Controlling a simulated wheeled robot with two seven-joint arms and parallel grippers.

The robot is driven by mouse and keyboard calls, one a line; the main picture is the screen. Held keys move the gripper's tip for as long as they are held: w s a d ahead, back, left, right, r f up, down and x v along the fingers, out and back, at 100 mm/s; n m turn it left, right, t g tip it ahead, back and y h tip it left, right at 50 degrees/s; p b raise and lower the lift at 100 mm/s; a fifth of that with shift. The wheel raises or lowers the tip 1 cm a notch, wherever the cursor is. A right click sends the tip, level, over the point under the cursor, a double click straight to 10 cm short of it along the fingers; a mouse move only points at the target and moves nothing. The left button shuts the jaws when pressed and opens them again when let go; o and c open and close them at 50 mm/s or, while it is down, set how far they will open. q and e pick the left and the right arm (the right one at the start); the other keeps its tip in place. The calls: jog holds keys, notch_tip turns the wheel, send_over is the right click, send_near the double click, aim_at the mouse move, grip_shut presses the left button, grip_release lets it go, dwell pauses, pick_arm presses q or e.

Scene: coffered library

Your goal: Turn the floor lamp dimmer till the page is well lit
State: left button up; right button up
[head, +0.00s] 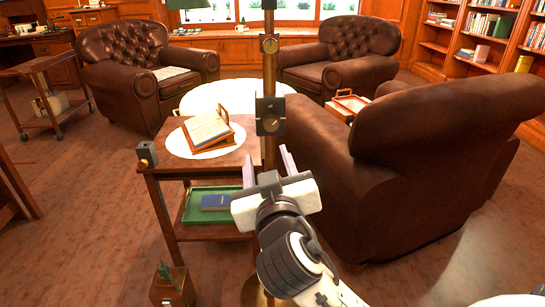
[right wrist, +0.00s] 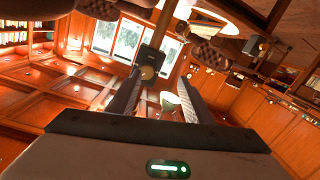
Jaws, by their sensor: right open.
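The floor lamp's upright pole (head: 270,80) rises in the middle of the head view. A dark box with a round brass knob (head: 270,126), which looks like the dimmer, is fixed on it; the knob also shows in the right wrist view (right wrist: 148,73). My right gripper (head: 268,158) is open and empty just below the box in the head view, its fingers apart and not visibly touching the knob. The open book (head: 206,128) rests on a wooden stand on the side table, inside a pale round patch. My left gripper is out of view.
The side table (head: 236,158) has a lower shelf with a green tray (head: 196,208) and a blue book (head: 216,202). A brown leather armchair (head: 335,170) stands close at the right.

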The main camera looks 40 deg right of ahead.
aim_at(272, 126)
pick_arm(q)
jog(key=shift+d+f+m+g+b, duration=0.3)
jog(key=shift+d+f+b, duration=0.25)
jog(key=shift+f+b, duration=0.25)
pick_arm(e)
jog(key=shift+m+h, duration=0.5)
jog(key=shift+m, duration=0.1)
jog(key=w+d, duration=0.2)
jog(key=w+d+r, duration=0.1)
jog(key=w+d, duration=0.1)
jog(key=w, duration=0.1)
jog(key=w+d+r, duration=0.1)
jog(key=w+d, duration=0.1)
jog(key=w, duration=0.1)
jog(key=shift+d, duration=0.35)
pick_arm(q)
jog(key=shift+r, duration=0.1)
pick_arm(e)
jog(key=shift+c, duration=0.4)
jog(key=c, duration=1)
jog(key=shift+f, duration=0.1)
